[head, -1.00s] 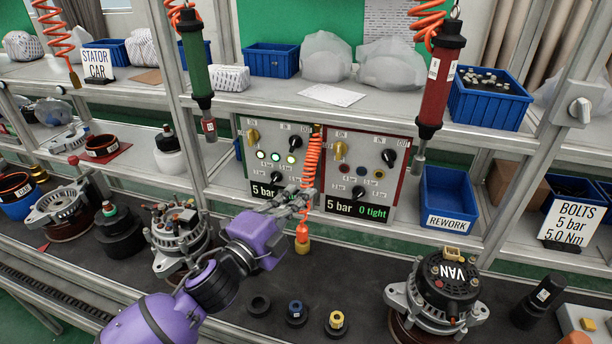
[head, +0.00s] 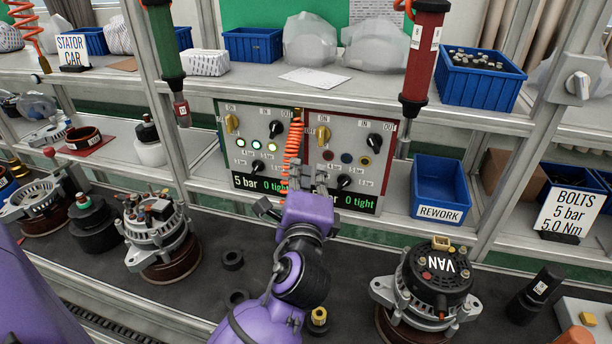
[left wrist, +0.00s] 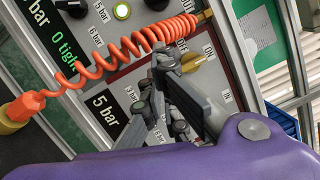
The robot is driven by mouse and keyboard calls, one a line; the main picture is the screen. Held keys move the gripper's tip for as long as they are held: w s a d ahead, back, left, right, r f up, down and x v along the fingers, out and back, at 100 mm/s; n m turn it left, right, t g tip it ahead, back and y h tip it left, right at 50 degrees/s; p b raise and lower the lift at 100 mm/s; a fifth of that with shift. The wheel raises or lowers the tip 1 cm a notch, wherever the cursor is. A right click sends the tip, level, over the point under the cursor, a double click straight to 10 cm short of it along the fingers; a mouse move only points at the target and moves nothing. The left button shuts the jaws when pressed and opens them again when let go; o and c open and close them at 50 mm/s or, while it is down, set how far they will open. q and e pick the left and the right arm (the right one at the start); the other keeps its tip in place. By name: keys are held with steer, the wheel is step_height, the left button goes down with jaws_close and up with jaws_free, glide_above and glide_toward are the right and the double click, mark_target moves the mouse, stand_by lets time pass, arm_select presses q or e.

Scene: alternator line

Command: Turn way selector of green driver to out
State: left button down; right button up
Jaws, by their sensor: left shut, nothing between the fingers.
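The green driver (head: 164,45) hangs at the upper left on its orange coil. Its control panel (head: 223,105) has a green edge, a yellow knob (head: 232,123) at ON and a black selector knob (head: 277,128) with IN and OUT labels. That knob looks slanted; its exact setting is too small to tell. My left gripper (head: 308,178) is shut and empty in front of the lower part of the panels, near the red-edged panel (head: 345,125). In the left wrist view my gripper (left wrist: 162,68) overlaps the red panel's yellow knob (left wrist: 198,62); contact cannot be told. My right gripper is out of view.
An orange coiled hose (head: 293,145) hangs between the panels beside my gripper and crosses the left wrist view (left wrist: 120,60). The red driver (head: 424,55) hangs to the right. A blue REWORK bin (head: 440,190) and a VAN alternator (head: 432,275) stand to the right.

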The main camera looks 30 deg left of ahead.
mark_target(286, 139)
arm_select(q)
steer(key=x, duration=0.6)
steer(key=a, duration=0.1)
steer(key=a+p, duration=0.1)
steer(key=s+a+r, duration=0.1)
steer(key=shift+a, duration=0.25)
steer(key=shift+s+a+m+p, duration=0.2)
steer(key=shift+a+m+p, duration=0.35)
steer(key=shift+m+p, duration=0.15)
steer(key=shift+a+f+m+t, duration=0.25)
steer(key=shift+m+t, duration=0.15)
steer(key=shift+m, duration=0.5)
